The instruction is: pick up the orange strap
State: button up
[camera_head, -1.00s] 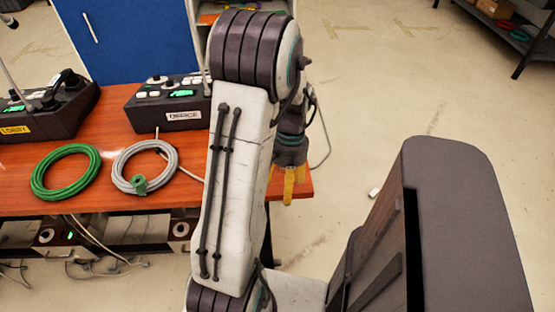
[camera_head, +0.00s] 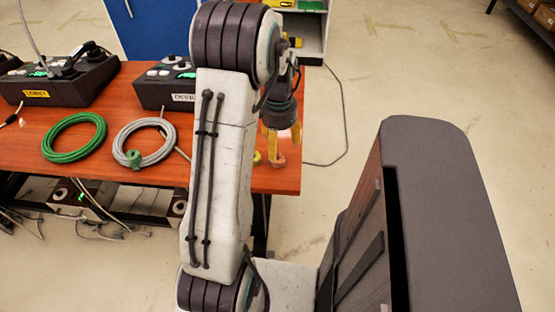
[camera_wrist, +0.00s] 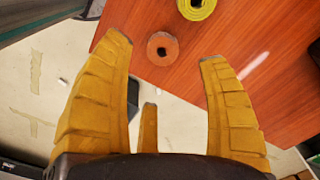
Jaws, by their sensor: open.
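The orange strap (camera_head: 279,160) is a small rolled ring on the wooden table near its right edge. In the wrist view the orange strap (camera_wrist: 163,55) lies near the table edge, showing between the fingertips. My gripper (camera_head: 282,133) has yellow fingers, spread and empty, pointing down above the table's right end. In the wrist view my gripper (camera_wrist: 166,48) frames the strap without touching it, as far as I can tell. My arm hides part of the table in the head view.
A yellow roll (camera_wrist: 198,6) lies beside the orange strap. A green cable coil (camera_head: 75,148) and a grey cable coil (camera_head: 128,162) lie to the left. Paging phones (camera_head: 55,88) stand behind.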

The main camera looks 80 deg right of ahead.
aim_at(278, 158)
jog(key=shift+f+m, duration=0.3)
jog(key=shift+f, duration=0.4)
jog(key=shift+w+d+f, duration=0.1)
jog(key=shift+f, duration=2.85)
jog(key=shift+c, duration=0.3)
jog(key=c, duration=0.9)
